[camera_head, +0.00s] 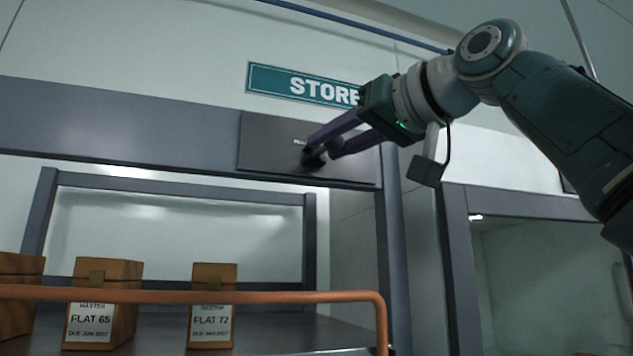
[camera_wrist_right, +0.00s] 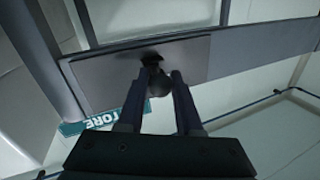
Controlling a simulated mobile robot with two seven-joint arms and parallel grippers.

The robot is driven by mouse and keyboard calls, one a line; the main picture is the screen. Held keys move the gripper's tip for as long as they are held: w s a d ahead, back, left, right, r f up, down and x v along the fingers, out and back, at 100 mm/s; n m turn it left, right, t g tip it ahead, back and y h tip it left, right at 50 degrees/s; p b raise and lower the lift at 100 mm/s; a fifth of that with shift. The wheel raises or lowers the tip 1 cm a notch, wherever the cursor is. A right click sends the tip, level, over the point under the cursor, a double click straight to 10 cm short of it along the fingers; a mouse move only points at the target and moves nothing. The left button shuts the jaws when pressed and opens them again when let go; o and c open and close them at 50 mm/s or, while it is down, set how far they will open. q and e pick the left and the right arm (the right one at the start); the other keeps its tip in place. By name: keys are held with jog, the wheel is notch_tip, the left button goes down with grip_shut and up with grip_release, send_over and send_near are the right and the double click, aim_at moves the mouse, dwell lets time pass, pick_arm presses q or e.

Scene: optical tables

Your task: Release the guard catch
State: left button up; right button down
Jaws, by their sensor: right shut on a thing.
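The guard catch shows as a small dark knob (camera_wrist_right: 158,82) on a dark grey plate (camera_head: 268,143) fixed to the shelf's upper beam. My right gripper (camera_head: 318,153) reaches in from the right, and its purple fingers are closed around the knob at the plate. In the right wrist view the two fingers (camera_wrist_right: 166,88) stand on either side of the knob, close to the plate (camera_wrist_right: 95,80). The fingers partly hide the knob and the small label on the plate in the head view. My left gripper is not in view.
An orange rail (camera_head: 200,296) runs across the shelf front. Behind it stand several brown boxes, such as FLAT 65 (camera_head: 122,285) and FLAT 72 (camera_head: 214,277). A green STORE sign (camera_head: 275,83) hangs above the plate. A grey upright (camera_head: 391,250) stands right of the shelf.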

jog(key=n+g+y, duration=0.1)
jog(key=d+n+g+y, duration=0.1)
jog(key=shift+w+r+y, duration=0.1)
jog(key=shift+w+y, duration=0.2)
jog(key=shift+w, duration=0.05)
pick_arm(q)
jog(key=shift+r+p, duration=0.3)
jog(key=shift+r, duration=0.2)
pick_arm(e)
jog(key=shift+w+d+n+g+y, duration=0.1)
jog(key=shift+d+n+g+y, duration=0.05)
jog(key=shift+n+g+y, duration=0.4)
jog(key=shift+w+d+n+g+y, duration=0.1)
jog(key=shift+n+g+y, duration=0.15)
jog(key=shift+n+g, duration=0.35)
jog(key=shift+w+g+y, duration=0.1)
jog(key=shift+g+y, duration=0.2)
jog(key=shift+g, duration=0.25)
jog(key=c, duration=0.6)
grip_release()
